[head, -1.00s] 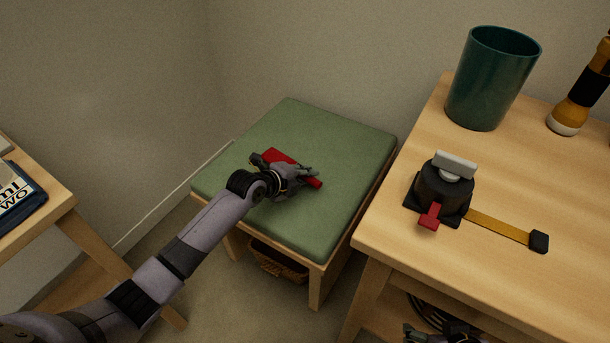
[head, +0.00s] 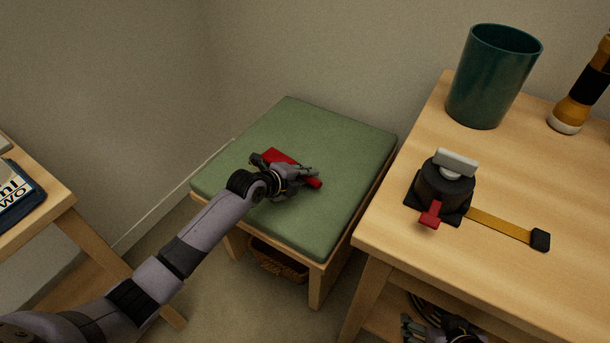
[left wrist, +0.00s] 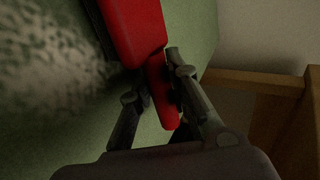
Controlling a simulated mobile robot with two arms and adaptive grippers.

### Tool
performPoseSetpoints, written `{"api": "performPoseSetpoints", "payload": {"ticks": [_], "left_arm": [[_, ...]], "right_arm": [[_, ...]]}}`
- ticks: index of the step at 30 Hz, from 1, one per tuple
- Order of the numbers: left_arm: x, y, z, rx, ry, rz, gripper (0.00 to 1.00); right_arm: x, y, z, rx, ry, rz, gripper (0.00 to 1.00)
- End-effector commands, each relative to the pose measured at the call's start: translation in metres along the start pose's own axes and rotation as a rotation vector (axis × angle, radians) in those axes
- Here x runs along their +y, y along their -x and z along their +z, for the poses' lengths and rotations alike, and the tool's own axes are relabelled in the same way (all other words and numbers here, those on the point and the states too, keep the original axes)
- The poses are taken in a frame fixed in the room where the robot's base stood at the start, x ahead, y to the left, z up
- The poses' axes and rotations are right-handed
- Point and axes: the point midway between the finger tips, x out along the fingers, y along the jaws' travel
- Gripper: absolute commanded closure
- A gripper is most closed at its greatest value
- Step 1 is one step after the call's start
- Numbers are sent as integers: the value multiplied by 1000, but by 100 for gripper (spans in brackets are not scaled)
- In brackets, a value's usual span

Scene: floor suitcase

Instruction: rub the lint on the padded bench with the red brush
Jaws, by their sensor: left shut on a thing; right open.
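The padded bench (head: 340,140) has a green cushion and stands in the corner by the wall. The red brush (head: 273,155) is at the middle of the cushion, mostly covered by my left gripper (head: 304,176) in the head view. In the left wrist view the brush (left wrist: 133,28) shows a wide red head and a narrower handle, with my left gripper (left wrist: 158,92) shut on the handle. A pale speckled patch of lint (left wrist: 50,45) lies on the green cushion beside the brush head. My right gripper (head: 440,330) is at the bottom edge of the head view, open and partly cut off.
A wooden table (head: 520,280) on the right bears a teal cup (head: 490,80), an amber and black bottle-like object (head: 582,95) and a black device (head: 443,188) with a yellow strap. A basket (head: 277,262) sits under the bench. Another table (head: 50,205) with a book stands at left.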

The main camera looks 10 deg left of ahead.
Motion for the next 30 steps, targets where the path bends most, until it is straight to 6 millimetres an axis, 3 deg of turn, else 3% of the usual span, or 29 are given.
{"api": "performPoseSetpoints", "payload": {"ticks": [30], "left_arm": [[4,-3,0,-1,-1,-1,100]], "right_arm": [[-2,-4,-11,67,4,-4,34]]}}
